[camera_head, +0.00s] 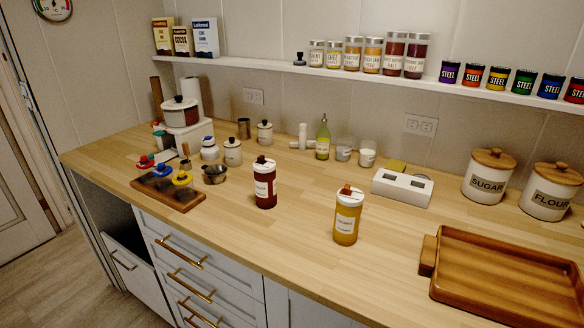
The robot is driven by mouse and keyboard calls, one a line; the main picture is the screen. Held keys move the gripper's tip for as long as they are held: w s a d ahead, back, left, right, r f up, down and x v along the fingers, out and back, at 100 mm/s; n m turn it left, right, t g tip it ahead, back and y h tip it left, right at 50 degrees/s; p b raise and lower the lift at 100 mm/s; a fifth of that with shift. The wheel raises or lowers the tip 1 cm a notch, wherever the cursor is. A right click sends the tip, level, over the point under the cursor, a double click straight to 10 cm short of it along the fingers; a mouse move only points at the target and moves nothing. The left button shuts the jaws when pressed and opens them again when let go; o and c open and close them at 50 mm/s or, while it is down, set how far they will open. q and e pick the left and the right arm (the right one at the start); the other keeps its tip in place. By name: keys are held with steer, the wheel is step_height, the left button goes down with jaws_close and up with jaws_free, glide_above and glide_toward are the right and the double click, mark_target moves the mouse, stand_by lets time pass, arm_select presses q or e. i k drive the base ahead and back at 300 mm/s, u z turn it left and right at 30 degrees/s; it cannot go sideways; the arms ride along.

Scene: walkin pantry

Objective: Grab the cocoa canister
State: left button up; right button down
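A small dark and cream container (182,42) with a label that seems to read "COCOA" stands upright at the left end of the wall shelf. It is between a yellow and red box (162,37) on its left and a larger blue and white box (205,38) on its right. It stands close to both. Neither of my grippers is in view.
The wall shelf (260,68) also holds spice jars (372,54) and coloured cans (497,78). On the counter (300,225) stand a red jar (265,183), a yellow jar (346,215), a wooden tray (437,292), sugar (487,175) and flour (550,190) canisters. The counter's front middle is clear.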

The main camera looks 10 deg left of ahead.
mark_target(265, 175)
steer(key=k, duration=1.3)
steer(key=u, duration=0.75)
steer(key=i, duration=0.65)
steer(key=u, duration=0.9)
steer(key=i, duration=1.15)
steer(key=z, duration=1)
steer(key=i, duration=0.65)
steer(key=z, duration=0.7)
